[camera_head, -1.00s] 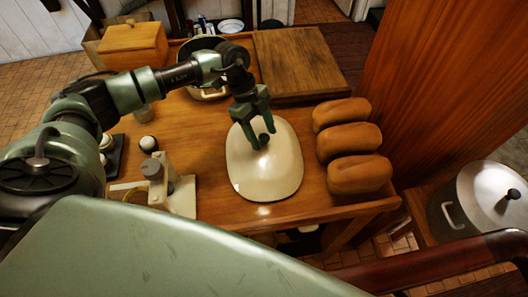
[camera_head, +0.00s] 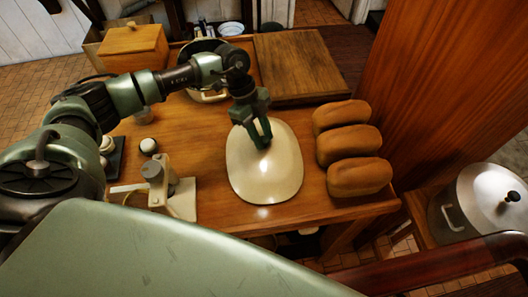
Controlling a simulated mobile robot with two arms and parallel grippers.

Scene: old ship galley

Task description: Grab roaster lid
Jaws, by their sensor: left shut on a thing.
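The roaster lid (camera_head: 265,178) is a cream, glossy, rounded oblong lid lying on the wooden table, near its front edge. My left gripper (camera_head: 261,140) reaches down from above over the far half of the lid. Its fingers are shut at the lid's top, around the spot where the dark knob was visible; the fingers hide the knob now. I cannot tell whether the lid rests on the table or is slightly raised. My right gripper is not in view.
Several brown loaves (camera_head: 347,144) stand close to the right of the lid. A wooden board (camera_head: 298,64) and a pot (camera_head: 207,97) are behind. A small scale-like device (camera_head: 172,185) stands left. A wooden box (camera_head: 133,47) is at the back left. A large metal pot (camera_head: 480,205) is beyond the table, right.

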